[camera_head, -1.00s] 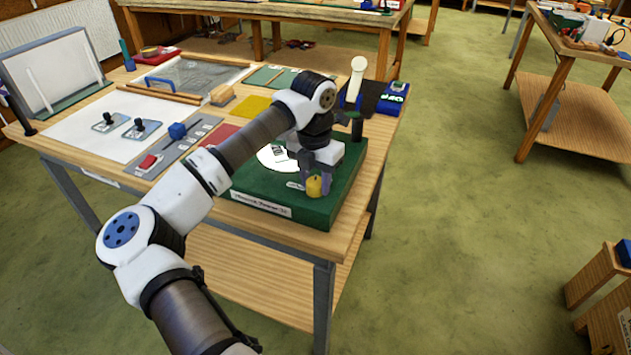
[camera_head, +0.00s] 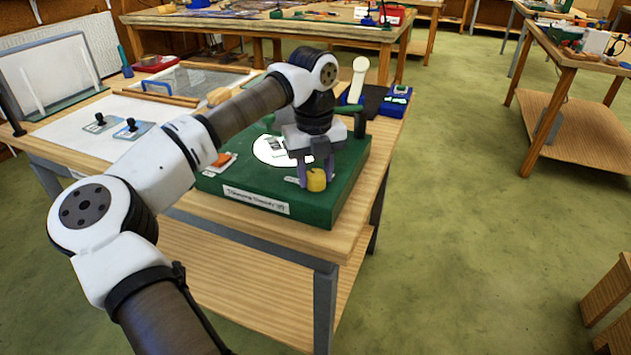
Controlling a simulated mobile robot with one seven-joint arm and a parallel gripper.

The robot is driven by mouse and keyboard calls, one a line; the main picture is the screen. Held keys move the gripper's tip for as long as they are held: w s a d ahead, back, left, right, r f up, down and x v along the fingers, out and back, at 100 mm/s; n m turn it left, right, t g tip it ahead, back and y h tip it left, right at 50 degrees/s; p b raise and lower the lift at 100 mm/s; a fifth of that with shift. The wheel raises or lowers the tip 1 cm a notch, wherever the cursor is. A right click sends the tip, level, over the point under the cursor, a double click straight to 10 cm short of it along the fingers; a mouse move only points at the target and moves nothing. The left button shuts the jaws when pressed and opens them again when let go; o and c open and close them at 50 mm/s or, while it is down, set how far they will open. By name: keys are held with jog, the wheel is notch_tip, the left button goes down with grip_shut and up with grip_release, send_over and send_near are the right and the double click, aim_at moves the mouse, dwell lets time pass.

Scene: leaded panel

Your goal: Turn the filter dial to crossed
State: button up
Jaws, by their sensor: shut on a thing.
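The filter dial looks to be the yellow knob (camera_head: 316,180) at the front right of a green box (camera_head: 325,208) with a label on its front face. My gripper (camera_head: 312,178) points down over the box's front right part, its fingers around the yellow knob and shut on it. A white round disc (camera_head: 275,150) lies on the box top, partly hidden behind my gripper. The dial's markings are too small to read.
The box stands at the front right corner of a wooden table. Open floor lies to the right.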

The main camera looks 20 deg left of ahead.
aim_at(314, 174)
jog(key=shift+n+b, duration=1.1)
jog(key=shift+n, duration=0.8)
jog(key=o, duration=1)
notch_tip(314, 174, up, 14)
jog(key=shift+s+a+f+b, duration=0.1)
jog(key=shift+s+b, duration=0.05)
jog(key=shift+b, duration=0.25)
